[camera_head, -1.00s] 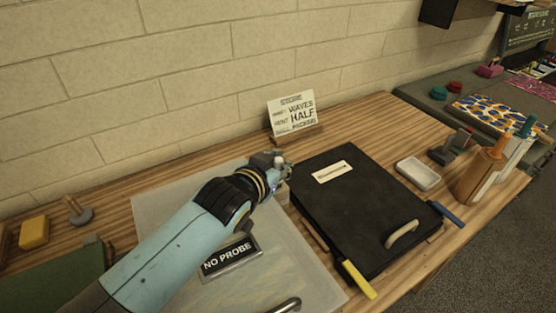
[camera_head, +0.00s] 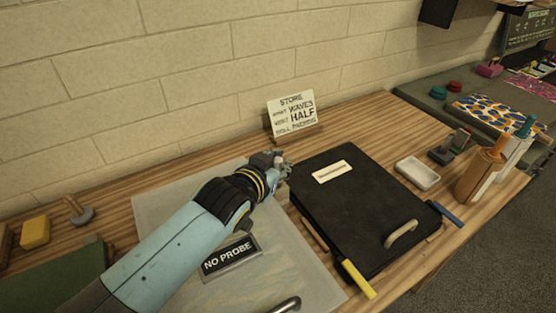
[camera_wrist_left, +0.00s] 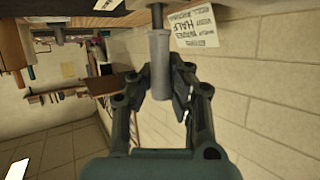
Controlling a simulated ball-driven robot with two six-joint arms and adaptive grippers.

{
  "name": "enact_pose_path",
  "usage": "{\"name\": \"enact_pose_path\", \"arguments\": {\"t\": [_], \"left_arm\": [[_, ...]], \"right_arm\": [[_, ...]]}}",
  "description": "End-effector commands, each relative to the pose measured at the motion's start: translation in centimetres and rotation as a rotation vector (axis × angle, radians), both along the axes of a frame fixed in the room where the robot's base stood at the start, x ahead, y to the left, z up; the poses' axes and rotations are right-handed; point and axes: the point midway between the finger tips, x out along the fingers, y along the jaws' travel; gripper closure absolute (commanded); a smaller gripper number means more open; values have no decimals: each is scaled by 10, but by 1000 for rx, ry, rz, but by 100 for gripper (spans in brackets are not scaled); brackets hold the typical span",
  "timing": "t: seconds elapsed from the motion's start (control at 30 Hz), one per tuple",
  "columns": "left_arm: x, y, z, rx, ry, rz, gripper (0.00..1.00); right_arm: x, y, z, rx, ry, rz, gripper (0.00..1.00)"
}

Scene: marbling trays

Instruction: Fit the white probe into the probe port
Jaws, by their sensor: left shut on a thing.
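My left gripper (camera_head: 277,162) is over the far right edge of the pale tray (camera_head: 160,205), beside the black case. In the left wrist view the gripper (camera_wrist_left: 162,88) is shut on the white probe (camera_wrist_left: 159,62), a pale grey cylinder with a narrower end towards the table. In the head view the gripper mostly hides the probe. A sign reading NO PROBE (camera_head: 231,257) stands at the tray, below my forearm. I cannot make out the probe port, or whether the probe's end touches anything. My right gripper is not in view.
The black case (camera_head: 350,220) with handles lies just right of the gripper. A lettered card (camera_head: 293,115) stands behind, near the wall. A white dish (camera_head: 418,174) and bottles (camera_head: 480,173) are at right. A yellow block (camera_head: 35,232) is at left.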

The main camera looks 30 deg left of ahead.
Motion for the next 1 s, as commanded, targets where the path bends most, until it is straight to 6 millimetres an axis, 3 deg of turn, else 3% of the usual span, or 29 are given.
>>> {"name": "enact_pose_path", "arguments": {"t": [1.0], "left_arm": [[0,0,2,0,2,0,100]], "right_arm": [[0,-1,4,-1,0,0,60]]}}
